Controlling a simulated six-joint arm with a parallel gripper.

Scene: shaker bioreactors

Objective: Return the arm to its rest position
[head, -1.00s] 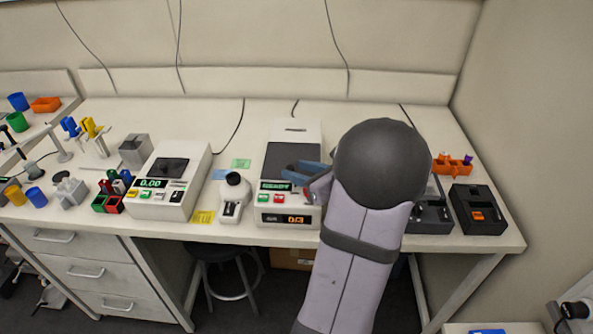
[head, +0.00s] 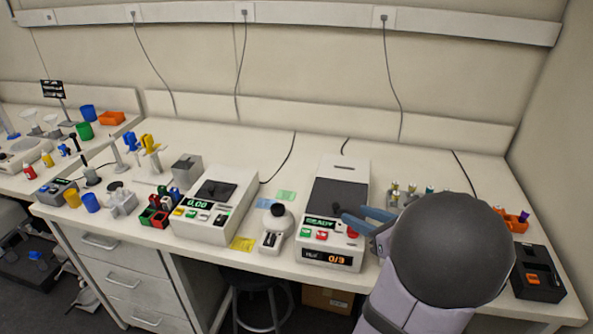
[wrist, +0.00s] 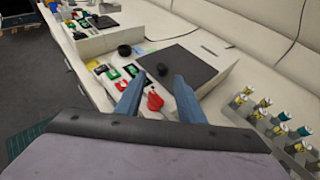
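My gripper (head: 368,220) is at the front right of the bench, above the front right corner of the white shaker bioreactor with the "READY" display (head: 335,207). In the wrist view its two blue fingers (wrist: 152,97) stand apart with nothing between them, and a red knob on the device shows beyond the gap. My arm's large dark joint hides part of the bench to the right in the head view.
A rack of vials (head: 412,193) stands right of the device, partly behind my arm. A black device (head: 537,273) and an orange holder (head: 512,221) are at the right end. A second white device (head: 215,207) and a small round-topped instrument (head: 272,228) are to the left.

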